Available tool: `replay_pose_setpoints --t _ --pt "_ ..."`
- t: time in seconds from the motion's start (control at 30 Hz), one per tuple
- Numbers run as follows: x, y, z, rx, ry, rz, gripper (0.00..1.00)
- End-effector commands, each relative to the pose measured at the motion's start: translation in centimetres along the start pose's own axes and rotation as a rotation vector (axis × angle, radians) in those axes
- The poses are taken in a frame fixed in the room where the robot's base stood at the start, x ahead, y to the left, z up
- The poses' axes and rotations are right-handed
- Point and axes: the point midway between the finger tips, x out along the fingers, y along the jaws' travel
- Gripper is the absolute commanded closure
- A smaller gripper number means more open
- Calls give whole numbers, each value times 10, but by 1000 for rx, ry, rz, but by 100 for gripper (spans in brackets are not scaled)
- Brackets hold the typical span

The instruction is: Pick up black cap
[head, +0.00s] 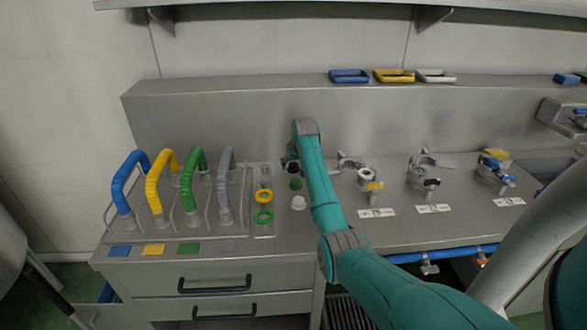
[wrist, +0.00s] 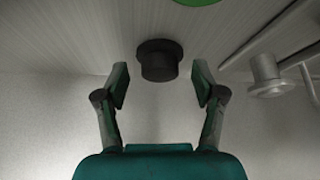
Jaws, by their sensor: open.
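The black cap (wrist: 158,66) is a short dark cylinder with a wider flange, standing on the metal surface in the wrist view. My gripper (wrist: 160,80) is open, with one finger on each side of the cap and a visible gap to it on both sides. No contact shows. In the head view my gripper (head: 291,160) is down at the back of the worktop, behind the green cap. There the arm and fingers largely hide the black cap.
A green cap (head: 295,184) and a white cap (head: 299,203) stand in front of my gripper. Coloured hoses (head: 160,185) and a tray with rings (head: 264,216) are at left. Valve fittings (head: 368,180) stand to the right. The raised back ledge (head: 230,86) is close behind.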

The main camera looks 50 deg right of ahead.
Motion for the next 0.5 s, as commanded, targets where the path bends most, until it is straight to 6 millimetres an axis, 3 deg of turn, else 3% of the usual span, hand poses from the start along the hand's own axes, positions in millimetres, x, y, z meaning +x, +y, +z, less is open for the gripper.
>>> replay_pose_setpoints --t 0.27,0.5 --pt "2 0 0 0 1 0 34" --pt "2 0 0 0 0 0 93"
